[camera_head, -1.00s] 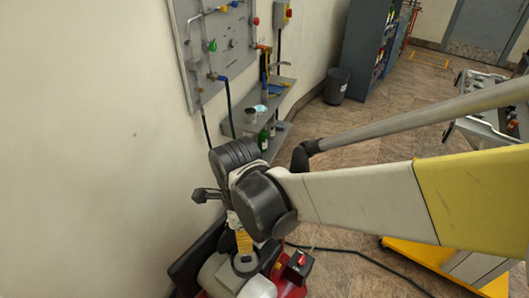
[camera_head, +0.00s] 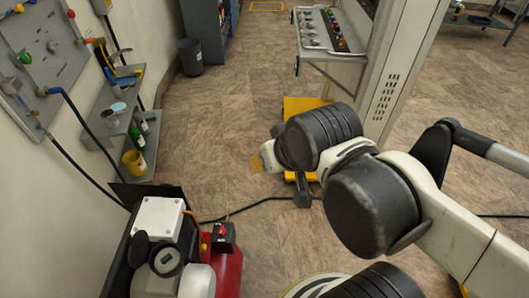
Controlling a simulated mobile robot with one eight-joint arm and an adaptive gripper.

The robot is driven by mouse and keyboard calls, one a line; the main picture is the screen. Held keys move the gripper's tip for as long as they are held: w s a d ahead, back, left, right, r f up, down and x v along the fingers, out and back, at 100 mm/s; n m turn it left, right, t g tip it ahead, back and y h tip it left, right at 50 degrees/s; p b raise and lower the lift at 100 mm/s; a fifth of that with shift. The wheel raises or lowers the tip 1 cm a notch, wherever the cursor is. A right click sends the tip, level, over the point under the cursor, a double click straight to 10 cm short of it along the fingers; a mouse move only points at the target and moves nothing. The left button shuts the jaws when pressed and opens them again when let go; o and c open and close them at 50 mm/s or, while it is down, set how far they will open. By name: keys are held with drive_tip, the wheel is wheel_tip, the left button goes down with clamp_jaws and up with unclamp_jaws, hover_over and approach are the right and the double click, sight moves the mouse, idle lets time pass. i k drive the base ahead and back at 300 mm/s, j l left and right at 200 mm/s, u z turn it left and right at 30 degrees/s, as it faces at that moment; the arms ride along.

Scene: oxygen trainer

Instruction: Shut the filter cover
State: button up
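The compressor unit with a red tank (camera_head: 230,268) stands on the floor at the lower left. On its top a round black-rimmed part (camera_head: 167,258) with a light centre looks like the filter housing. A black round piece (camera_head: 139,246) beside it on the left looks like the filter cover, swung aside from the housing; its hinge is not clear. My gripper (camera_head: 258,163) is right of and beyond the compressor, well apart from it.
A white box (camera_head: 158,217) and a small black box with a red knob (camera_head: 223,236) sit on the compressor. A black cable (camera_head: 265,203) crosses the floor. A wall shelf (camera_head: 105,118) and panel (camera_head: 40,50) are left; a control cabinet (camera_head: 395,70) is right.

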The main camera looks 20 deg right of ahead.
sight(138, 250)
drive_tip(key=u, duration=1.4)
drive_tip(key=k+u, duration=0.1)
